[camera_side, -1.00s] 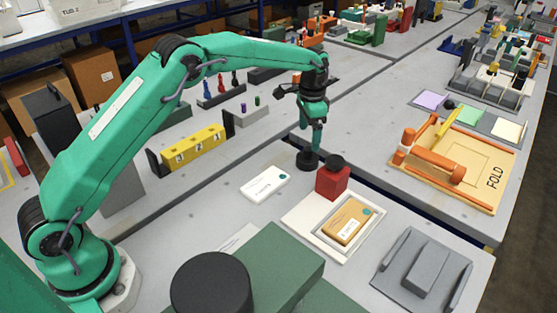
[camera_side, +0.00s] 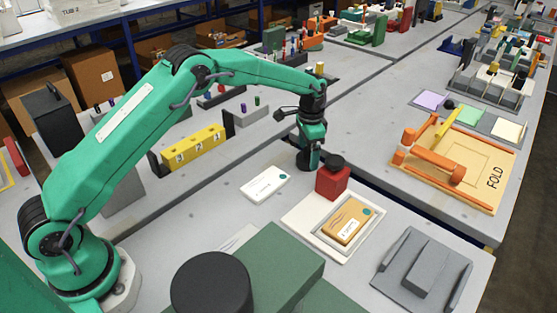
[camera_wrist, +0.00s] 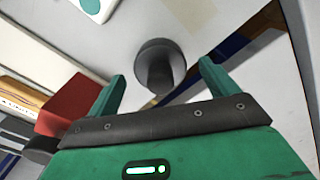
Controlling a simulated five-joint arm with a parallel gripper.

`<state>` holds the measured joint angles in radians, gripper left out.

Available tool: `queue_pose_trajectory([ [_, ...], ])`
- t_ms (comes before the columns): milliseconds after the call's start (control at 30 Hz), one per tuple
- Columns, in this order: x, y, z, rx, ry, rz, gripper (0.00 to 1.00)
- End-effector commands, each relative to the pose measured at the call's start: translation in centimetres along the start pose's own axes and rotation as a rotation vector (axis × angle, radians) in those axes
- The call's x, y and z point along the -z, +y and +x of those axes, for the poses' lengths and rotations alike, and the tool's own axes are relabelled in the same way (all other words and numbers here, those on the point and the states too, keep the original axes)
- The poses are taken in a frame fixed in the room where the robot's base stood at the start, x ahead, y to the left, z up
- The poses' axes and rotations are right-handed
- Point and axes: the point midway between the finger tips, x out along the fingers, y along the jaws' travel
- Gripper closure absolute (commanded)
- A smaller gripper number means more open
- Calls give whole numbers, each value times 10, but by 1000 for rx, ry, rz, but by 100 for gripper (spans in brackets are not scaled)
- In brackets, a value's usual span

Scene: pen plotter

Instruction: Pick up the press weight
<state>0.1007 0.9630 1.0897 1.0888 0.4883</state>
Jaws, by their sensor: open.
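The press weight, a dark round-based piece with an upright grip (camera_side: 307,161), stands on the grey table left of the red block in the side view. In the wrist view the weight (camera_wrist: 162,52) shows as a dark grey disc with its grip rising between my fingers. My gripper (camera_side: 312,147) is directly over it, pointing down. In the wrist view my gripper (camera_wrist: 160,74) is open, with one green finger on each side of the grip. I cannot tell whether either finger touches it.
A red block with a black knob (camera_side: 332,184) stands close by on the right, beside a white tray (camera_side: 297,222) holding a tan envelope (camera_side: 343,216). A white card (camera_side: 265,183) lies to the left. A dark gap (camera_side: 375,181) runs between the tables behind.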

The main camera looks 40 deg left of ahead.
Motion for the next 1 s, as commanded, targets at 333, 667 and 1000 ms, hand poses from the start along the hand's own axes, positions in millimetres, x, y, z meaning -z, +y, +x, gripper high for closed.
queue_pose_trajectory([
  [333, 0, 0, 15, 0, 0, 0, 14],
  [667, 0, 0, 15, 0, 0, 0, 14],
  [1000, 0, 0, 15, 0, 0, 0, 75],
])
